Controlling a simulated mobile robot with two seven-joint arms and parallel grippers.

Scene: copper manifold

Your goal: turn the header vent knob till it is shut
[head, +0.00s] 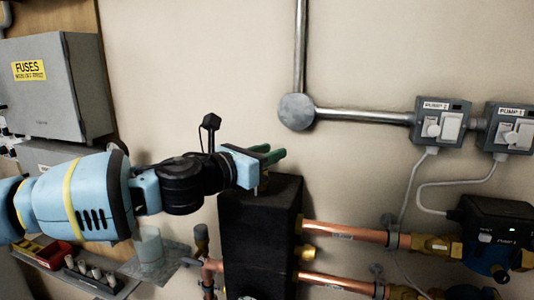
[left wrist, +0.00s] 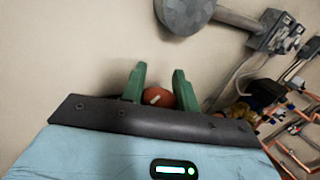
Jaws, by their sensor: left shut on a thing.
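The header vent knob is a reddish-brown round knob (left wrist: 157,97) with a pale mark on its face, seen between the green fingers in the left wrist view. My left gripper (left wrist: 160,82) is shut on it, one finger on each side. In the head view my left gripper (head: 273,156) reaches from the left over the top of the black header block (head: 258,225). A bit of brass fitting (head: 263,183) shows below the fingers there; the knob itself is hidden by the gripper. My right gripper is not in view.
Copper pipes (head: 343,232) run right from the block to a black pump (head: 495,225). A grey conduit (head: 365,115) and round junction box (head: 296,111) are on the wall above. A fuse box (head: 45,90) hangs at left, above a shelf with a red tray (head: 55,254).

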